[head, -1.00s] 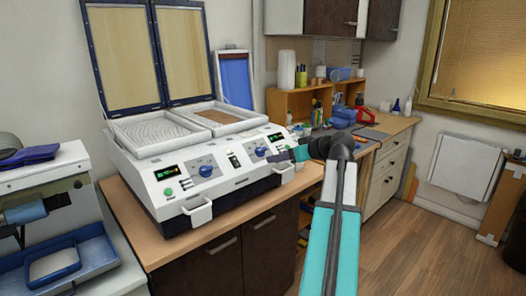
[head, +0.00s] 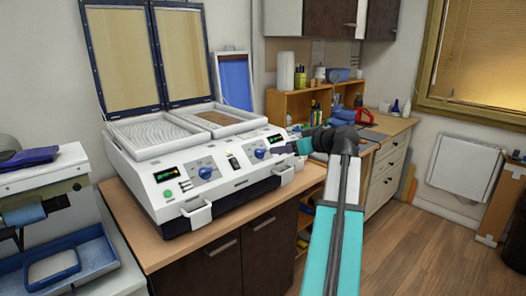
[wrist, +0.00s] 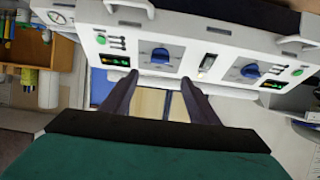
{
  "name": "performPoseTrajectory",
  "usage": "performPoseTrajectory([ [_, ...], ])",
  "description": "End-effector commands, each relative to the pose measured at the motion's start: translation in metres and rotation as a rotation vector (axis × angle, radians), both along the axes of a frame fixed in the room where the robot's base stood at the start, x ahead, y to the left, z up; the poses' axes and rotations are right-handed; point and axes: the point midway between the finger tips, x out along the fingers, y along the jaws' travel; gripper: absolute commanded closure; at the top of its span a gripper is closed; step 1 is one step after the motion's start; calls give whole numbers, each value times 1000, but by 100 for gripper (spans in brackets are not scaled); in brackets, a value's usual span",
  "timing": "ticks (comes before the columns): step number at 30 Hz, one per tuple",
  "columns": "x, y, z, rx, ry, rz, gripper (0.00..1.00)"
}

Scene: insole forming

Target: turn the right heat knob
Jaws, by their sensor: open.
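The white forming machine (head: 237,184) has two blue heat knobs on its sloped front panel. The right heat knob (head: 259,153) sits left of my gripper in the head view. In the wrist view, which is upside down, this right knob (wrist: 160,55) shows just beyond the fingertips, and the left knob (wrist: 249,71) lies further right. My gripper (wrist: 160,79) is open and empty, its two dark fingers apart and lined up with the right knob, not visibly touching it. In the head view my gripper (head: 294,148) is at the panel's right end, its fingers small and partly blurred.
Lit green displays (head: 275,138) and a central switch (head: 232,160) are near the knobs. Front handles (head: 198,214) stick out below the panel. Both lids (head: 122,55) stand open. A wooden shelf (head: 290,104) with supplies stands behind, right of the machine.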

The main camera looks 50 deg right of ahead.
Motion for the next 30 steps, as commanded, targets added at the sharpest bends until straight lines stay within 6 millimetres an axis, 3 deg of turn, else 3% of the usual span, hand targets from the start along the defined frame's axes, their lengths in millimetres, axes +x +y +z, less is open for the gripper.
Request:
performPoseTrajectory([
  [21,91,-7,-36,0,1,-1,45],
  [30,106,-9,-44,-1,0,-3,45],
])
